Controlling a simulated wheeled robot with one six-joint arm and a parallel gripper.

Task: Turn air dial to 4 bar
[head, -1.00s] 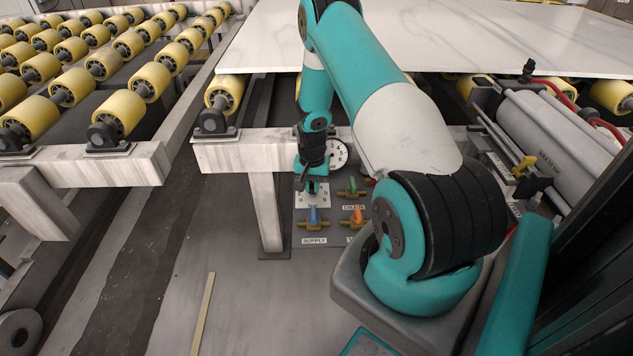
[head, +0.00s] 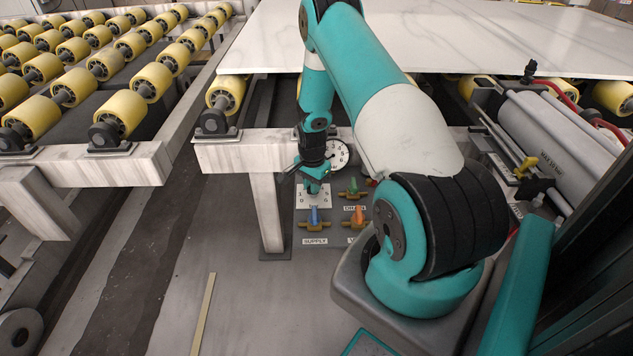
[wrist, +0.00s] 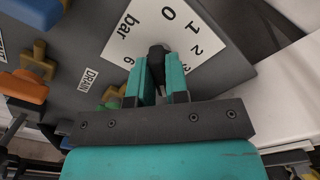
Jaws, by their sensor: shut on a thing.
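The air dial is a white plate (wrist: 140,45) marked "bar", with 0, 1, 2, 3 and 6 visible in the wrist view. A black knob (wrist: 157,52) stands at its middle. My gripper (wrist: 160,75) is shut on the knob, one teal finger on each side. The fingers and gripper body hide the 4 and 5 side. I cannot tell which number the knob points to. In the head view my gripper (head: 314,188) reaches down onto the white dial plate (head: 301,203), covering the knob.
A blue-handled supply valve (head: 314,216), an orange-handled valve (head: 357,214) and a green-handled drain valve (head: 352,187) sit close beside the dial. A round gauge (head: 338,153) is just behind. The frame leg (head: 267,212) stands to the left. A stone slab (head: 450,40) lies above.

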